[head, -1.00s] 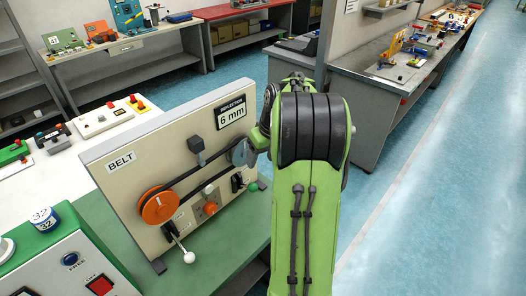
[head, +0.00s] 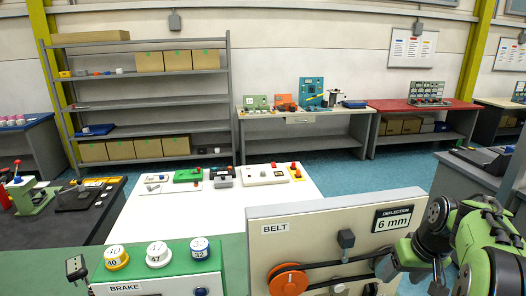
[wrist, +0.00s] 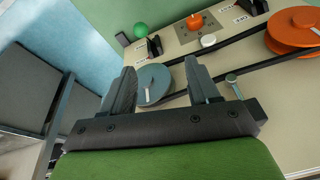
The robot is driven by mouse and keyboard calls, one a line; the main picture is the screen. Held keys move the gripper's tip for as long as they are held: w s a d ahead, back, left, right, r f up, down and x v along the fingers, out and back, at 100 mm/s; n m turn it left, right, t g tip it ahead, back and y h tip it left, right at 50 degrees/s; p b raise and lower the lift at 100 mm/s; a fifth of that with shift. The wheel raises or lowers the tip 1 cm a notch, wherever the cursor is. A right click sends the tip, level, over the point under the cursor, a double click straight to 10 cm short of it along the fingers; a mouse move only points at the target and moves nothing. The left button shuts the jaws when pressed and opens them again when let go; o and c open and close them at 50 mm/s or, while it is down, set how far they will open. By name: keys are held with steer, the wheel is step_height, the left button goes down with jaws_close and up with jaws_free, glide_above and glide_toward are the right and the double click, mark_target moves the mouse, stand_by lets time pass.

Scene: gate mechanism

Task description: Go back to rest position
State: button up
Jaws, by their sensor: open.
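My gripper (wrist: 160,72) is open and empty in the wrist view, its two dark fingers apart. Between and beyond the fingertips is a grey pulley (wrist: 153,86) of the belt panel; I cannot tell whether they touch it. In the head view my green and black arm stands at the right, beside the belt panel (head: 300,236), and the fingers are not clear there. The panel carries an orange pulley (head: 289,281), a dark belt and a "6 mm" deflection display (head: 393,219).
A green brake box (head: 140,265) stands left of the panel. A white table (head: 215,208) with small devices lies behind. Blue floor (head: 385,172) is open beyond.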

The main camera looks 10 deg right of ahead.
steer(key=s+a+r+n, duration=0.1)
steer(key=s+a+r, duration=0.15)
steer(key=a, duration=0.45)
steer(key=s+a+r, duration=0.2)
steer(key=a+r, duration=0.1)
steer(key=a, duration=0.3)
steer(key=s+a+f+n+t, duration=0.1)
steer(key=s+a+f+t, duration=0.1)
steer(key=s+a, duration=0.7)
steer(key=s, duration=0.4)
steer(key=shift+a, duration=0.3)
